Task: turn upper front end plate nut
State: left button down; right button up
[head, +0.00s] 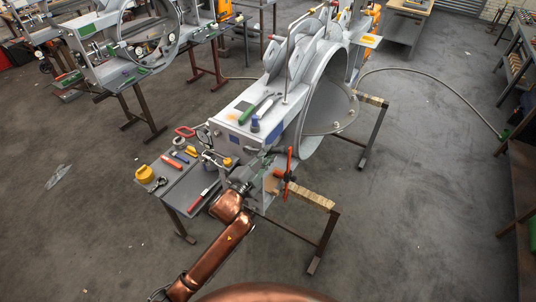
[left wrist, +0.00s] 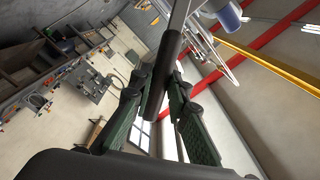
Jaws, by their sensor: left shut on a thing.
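A large grey metal damper housing (head: 240,130) with a round ring (head: 328,100) stands on trestles in the middle of the head view. My left gripper (head: 256,178) is at its near end, by the end plate (head: 270,184). In the left wrist view my left gripper (left wrist: 158,92) is shut on a dark cylindrical handle (left wrist: 170,52), with a grey metal shaft (left wrist: 181,14) running up from it. The tool's far end is out of view. I cannot make out the upper nut; it is too small or hidden. My right gripper is not in view.
A red upright clamp-like tool (head: 289,163) is right of my gripper. A grey side tray (head: 180,187) holds hand tools and a yellow container (head: 145,174). Tools lie on the housing top. A wrapped trestle bar (head: 308,196) stands at the near right; the floor beyond is mostly clear.

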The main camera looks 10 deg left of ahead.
pick_arm(q)
jog(key=shift+w+d, duration=0.2)
jog(key=shift+w, duration=0.25)
dwell(0.5)
jog(key=shift+w+d, duration=0.1)
jog(key=shift+w, duration=0.3)
jog(key=c, duration=1.8)
grip_release()
jog(key=shift+o, duration=0.2)
jog(key=shift+c, duration=0.6)
jog(key=c, duration=0.3)
